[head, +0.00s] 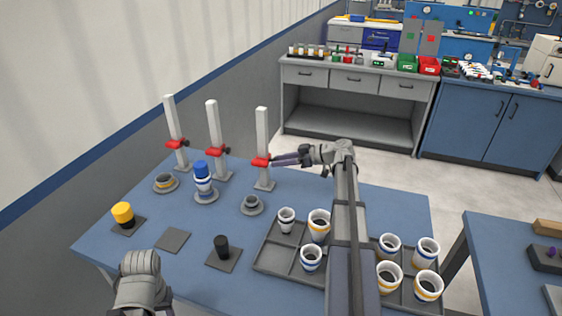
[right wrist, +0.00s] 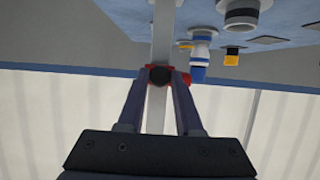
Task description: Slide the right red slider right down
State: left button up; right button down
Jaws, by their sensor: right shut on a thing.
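Three upright white posts stand at the back of the blue table, each with a red slider on it. The right red slider (head: 260,162) is partway up the right post (head: 262,127). My right gripper (head: 273,161) reaches it from the right and is shut on it. The right wrist view shows the two fingers (right wrist: 160,78) on either side of the red slider (right wrist: 185,76), at the post (right wrist: 163,30). The middle slider (head: 216,152) and left slider (head: 175,144) are at similar heights. My left gripper (head: 140,283) is low at the front left, its fingers hidden.
A round grey base (head: 251,205) stands just in front of the right post. A blue-and-white stacked pipe (head: 203,182) stands near the middle post. A grey tray (head: 266,262) with several white cups lies under my right arm.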

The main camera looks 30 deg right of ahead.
jog(key=c, duration=0.6)
grip_release()
jog(key=shift+f, duration=0.15)
jog(key=shift+p+v, duration=1.55)
jog(key=shift+v, duration=2.35)
